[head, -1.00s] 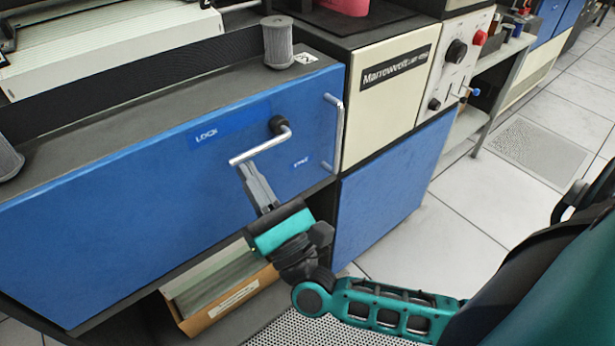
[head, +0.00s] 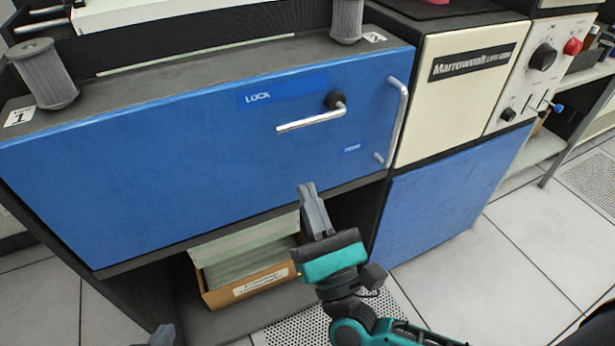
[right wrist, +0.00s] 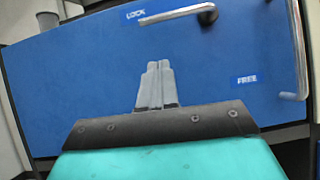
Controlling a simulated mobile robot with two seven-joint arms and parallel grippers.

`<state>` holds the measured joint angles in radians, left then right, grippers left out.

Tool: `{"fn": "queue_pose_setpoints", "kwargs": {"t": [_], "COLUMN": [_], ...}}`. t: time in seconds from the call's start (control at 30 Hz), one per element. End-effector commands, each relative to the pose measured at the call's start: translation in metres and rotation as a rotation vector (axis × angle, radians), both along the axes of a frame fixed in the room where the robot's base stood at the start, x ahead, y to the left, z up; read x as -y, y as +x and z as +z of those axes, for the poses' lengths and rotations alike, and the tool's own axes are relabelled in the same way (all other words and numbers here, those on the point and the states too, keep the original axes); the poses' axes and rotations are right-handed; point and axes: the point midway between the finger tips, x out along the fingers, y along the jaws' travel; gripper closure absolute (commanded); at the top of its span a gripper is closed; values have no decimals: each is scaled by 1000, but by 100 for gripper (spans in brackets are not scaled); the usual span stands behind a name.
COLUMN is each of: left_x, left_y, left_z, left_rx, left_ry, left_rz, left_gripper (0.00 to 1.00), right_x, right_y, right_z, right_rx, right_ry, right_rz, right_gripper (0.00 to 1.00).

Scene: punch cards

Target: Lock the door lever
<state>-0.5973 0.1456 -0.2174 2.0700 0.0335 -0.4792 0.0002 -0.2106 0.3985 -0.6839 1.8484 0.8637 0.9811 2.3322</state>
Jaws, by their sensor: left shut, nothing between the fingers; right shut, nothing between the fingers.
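The door lever (head: 312,119) is a silver bar on a black round pivot, on a blue door panel (head: 180,170). Its bar points left, just below the LOCK label (head: 258,96); the FREE label (head: 352,148) is below the pivot. The lever also shows at the top of the right wrist view (right wrist: 175,14). My right gripper (head: 307,186) is shut and empty, below the lever and apart from it; its closed fingers show in the right wrist view (right wrist: 157,64). Only the tip of my left gripper (head: 162,332) shows at the bottom edge, shut.
A silver vertical handle (head: 397,122) is right of the lever. Grey cylinders (head: 44,75) stand on the machine's top. A box of cards (head: 245,283) sits on the shelf below. A cream panel with knobs (head: 540,70) is at right.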

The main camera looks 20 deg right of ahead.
Motion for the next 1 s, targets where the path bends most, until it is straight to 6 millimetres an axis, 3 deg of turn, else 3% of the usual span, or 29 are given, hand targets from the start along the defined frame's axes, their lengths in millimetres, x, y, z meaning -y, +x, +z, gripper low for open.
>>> {"fn": "queue_pose_setpoints", "kwargs": {"t": [0.13, 0.33, 1.0], "left_x": [-1, -1, -3], "left_y": [1, 1, 4], "left_z": [-4, -6, -6], "left_rx": [2, 3, 11], "left_ry": [1, 2, 10], "left_rz": [2, 2, -3], "left_gripper": [100, 100, 100], "right_x": [2, 4, 3], "right_y": [-26, -44, -48], "right_z": [-18, -30, -31], "right_rx": [-3, 0, 1], "right_ry": [-2, -1, -9], "right_rz": [0, -1, -2], "right_gripper": [100, 100, 100]}}
